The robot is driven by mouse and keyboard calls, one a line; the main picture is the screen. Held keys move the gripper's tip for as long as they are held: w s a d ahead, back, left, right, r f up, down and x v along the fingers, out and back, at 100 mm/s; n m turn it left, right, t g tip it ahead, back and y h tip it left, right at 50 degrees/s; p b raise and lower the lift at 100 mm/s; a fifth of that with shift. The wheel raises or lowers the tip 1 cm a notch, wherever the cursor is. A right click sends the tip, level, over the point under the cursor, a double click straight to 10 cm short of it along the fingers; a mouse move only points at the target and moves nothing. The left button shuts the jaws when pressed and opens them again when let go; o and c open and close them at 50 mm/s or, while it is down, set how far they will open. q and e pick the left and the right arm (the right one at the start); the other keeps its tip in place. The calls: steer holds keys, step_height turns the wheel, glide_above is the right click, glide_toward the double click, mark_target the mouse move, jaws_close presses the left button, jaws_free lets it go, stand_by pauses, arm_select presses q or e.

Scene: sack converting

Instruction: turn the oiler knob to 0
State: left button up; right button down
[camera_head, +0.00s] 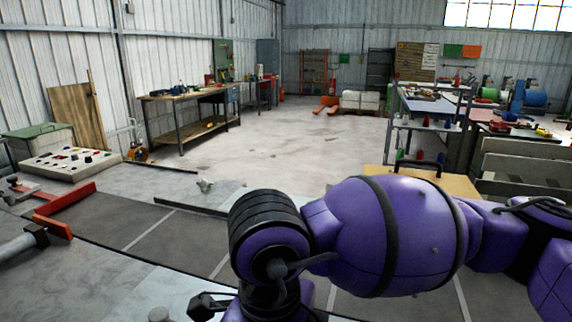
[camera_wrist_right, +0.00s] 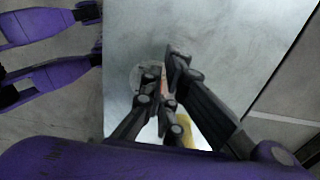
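My right gripper (camera_wrist_right: 165,76) is over a pale flat plate in the right wrist view. Its dark fingertips are close together, with a narrow gap between them. A round grey disc (camera_wrist_right: 136,76), possibly the oiler knob, lies behind the fingertips and is partly hidden by them. A small reddish part (camera_wrist_right: 168,101) shows between the fingers; I cannot tell whether they touch it. In the head view part of the right gripper (camera_head: 207,303) shows at the bottom edge, beside a small round grey part (camera_head: 159,314). No knob scale or 0 mark is readable. My left gripper is not in view.
A button panel (camera_head: 66,171) with several coloured buttons is at the left. Red bars (camera_head: 66,207) lie on the machine bed near it. A small pale fitting (camera_head: 205,185) stands on the bed's far side.

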steer(key=shift+s+f, duration=0.1)
steer(key=shift+s, duration=0.1)
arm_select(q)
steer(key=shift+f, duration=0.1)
arm_select(e)
steer(key=shift+s+a, duration=0.1)
steer(key=shift+s, duration=0.5)
steer(key=shift+s, duration=0.15)
steer(key=shift+a, duration=0.25)
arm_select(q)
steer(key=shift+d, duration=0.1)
